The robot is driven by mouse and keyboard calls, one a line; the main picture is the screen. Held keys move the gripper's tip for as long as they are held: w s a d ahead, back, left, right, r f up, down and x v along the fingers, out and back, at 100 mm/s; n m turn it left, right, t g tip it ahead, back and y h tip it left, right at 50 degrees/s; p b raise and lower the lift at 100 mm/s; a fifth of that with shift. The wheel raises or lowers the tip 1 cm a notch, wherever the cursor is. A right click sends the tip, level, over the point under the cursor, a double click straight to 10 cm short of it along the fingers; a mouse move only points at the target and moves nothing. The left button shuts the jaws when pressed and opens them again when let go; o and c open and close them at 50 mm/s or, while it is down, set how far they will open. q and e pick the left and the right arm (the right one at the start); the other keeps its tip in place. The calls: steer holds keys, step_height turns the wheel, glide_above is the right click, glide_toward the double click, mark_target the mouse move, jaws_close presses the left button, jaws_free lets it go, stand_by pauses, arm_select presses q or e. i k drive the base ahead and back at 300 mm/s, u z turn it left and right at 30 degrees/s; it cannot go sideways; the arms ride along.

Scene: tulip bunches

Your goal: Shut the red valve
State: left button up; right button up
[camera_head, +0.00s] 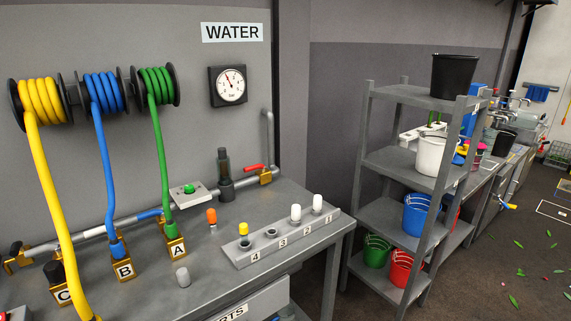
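The red valve is a red lever handle (253,167) on a brass valve body (265,176), at the back right of the grey workbench. It sits on the grey pipe (243,182), near where the pipe turns up the wall. The lever points left and looks roughly in line with the pipe. Neither of my grippers shows in the head view.
Yellow (45,190), blue (105,150) and green (157,140) hoses hang in front. A dark upright fitting (224,172) stands left of the valve. A numbered block (285,240) and loose caps are on the bench. A bucket shelf (400,160) stands right.

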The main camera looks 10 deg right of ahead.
mark_target(252, 168)
steer(key=i, duration=0.45)
steer(key=z, duration=0.7)
steer(key=k, duration=1.05)
steer(key=z, duration=0.9)
steer(key=i, duration=2)
steer(key=u, duration=1.75)
steer(key=i, duration=1.15)
steer(key=u, duration=1.25)
